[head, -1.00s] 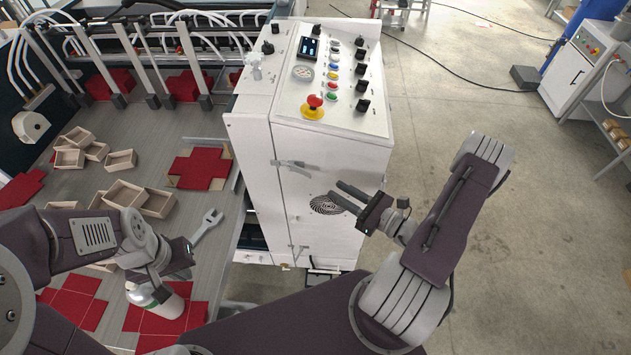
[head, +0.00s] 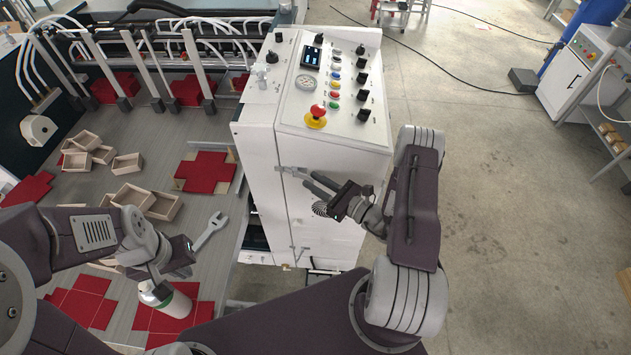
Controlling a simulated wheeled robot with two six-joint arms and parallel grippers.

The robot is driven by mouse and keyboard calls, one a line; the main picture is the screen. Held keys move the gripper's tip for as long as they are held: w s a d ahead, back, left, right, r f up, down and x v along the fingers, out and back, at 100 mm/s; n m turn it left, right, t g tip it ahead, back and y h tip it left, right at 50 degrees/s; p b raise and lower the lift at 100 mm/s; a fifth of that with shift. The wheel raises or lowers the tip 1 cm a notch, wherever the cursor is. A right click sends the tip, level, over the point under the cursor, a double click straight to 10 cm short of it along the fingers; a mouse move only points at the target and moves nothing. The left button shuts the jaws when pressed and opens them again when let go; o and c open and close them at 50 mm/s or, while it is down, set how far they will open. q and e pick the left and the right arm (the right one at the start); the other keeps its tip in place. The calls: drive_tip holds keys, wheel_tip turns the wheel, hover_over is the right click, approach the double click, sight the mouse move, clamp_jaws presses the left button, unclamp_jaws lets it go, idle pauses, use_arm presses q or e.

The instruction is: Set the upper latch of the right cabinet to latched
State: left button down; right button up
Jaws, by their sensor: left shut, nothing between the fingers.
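The right cabinet (head: 270,205) is the white box with the control panel on top. Its upper latch (head: 288,169) is a small grey lever on the front, lying roughly horizontal near the door seam. A lower latch (head: 302,250) sits near the cabinet's bottom. My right gripper (head: 309,179) is open, its two fingers apart and pointing left, with the tips just right of and slightly below the upper latch. I cannot tell whether they touch it. My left gripper (head: 190,268) is shut and empty over the machine bed; its fingertips are partly hidden.
A wrench (head: 211,230) and a white-green bottle (head: 172,301) are by my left gripper. Wooden boxes (head: 128,163) and red blanks (head: 205,171) lie on the bed (head: 120,210). A red emergency button (head: 317,112) tops the cabinet.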

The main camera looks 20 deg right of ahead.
clamp_jaws()
idle(1.2)
